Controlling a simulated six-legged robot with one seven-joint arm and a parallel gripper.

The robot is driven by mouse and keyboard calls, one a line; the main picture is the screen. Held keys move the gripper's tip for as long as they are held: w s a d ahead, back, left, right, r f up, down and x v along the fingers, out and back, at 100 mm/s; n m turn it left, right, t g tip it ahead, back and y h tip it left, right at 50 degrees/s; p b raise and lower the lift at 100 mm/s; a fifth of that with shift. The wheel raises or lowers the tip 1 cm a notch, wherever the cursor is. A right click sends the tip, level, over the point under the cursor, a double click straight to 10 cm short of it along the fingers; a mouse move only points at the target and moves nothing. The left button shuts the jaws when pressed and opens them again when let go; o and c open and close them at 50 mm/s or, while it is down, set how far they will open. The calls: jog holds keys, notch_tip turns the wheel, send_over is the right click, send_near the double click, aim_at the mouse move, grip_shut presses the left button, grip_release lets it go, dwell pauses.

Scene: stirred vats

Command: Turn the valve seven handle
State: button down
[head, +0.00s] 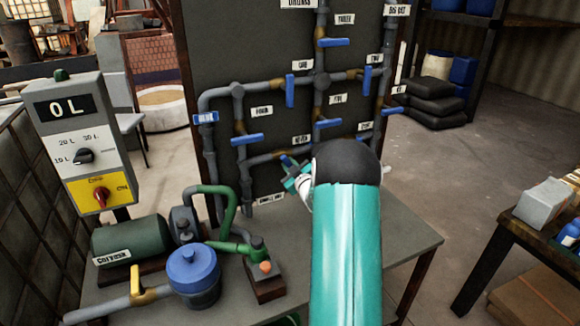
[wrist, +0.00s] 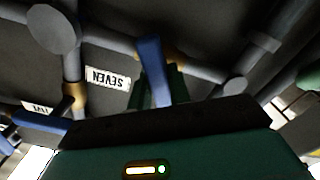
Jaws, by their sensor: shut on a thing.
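The valve seven handle is a blue lever (wrist: 152,70) beside the white SEVEN label (wrist: 108,78), which reads upside down in the wrist view. The label (head: 301,139) also shows in the head view, just above my gripper. My gripper (head: 294,176) is at the lower pipe of the panel. In the wrist view my gripper (wrist: 160,97) has its dark green fingers on either side of the lever's near end, shut on it. My arm hides part of this area in the head view.
Other blue handles sit close by on the pipes, including the valve handle (head: 247,139) to the left and another (head: 328,123) above. A bench (head: 400,245) with a pump and blue pot (head: 194,275) stands below. A control box (head: 78,140) is at left.

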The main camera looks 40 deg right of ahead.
jog(key=m, duration=0.6)
jog(key=shift+m, duration=0.3)
dwell(0.4)
jog(key=c, duration=1.3)
grip_release()
jog(key=shift+w, duration=0.1)
jog(key=v, duration=1.4)
jog(key=shift+w+r, duration=0.15)
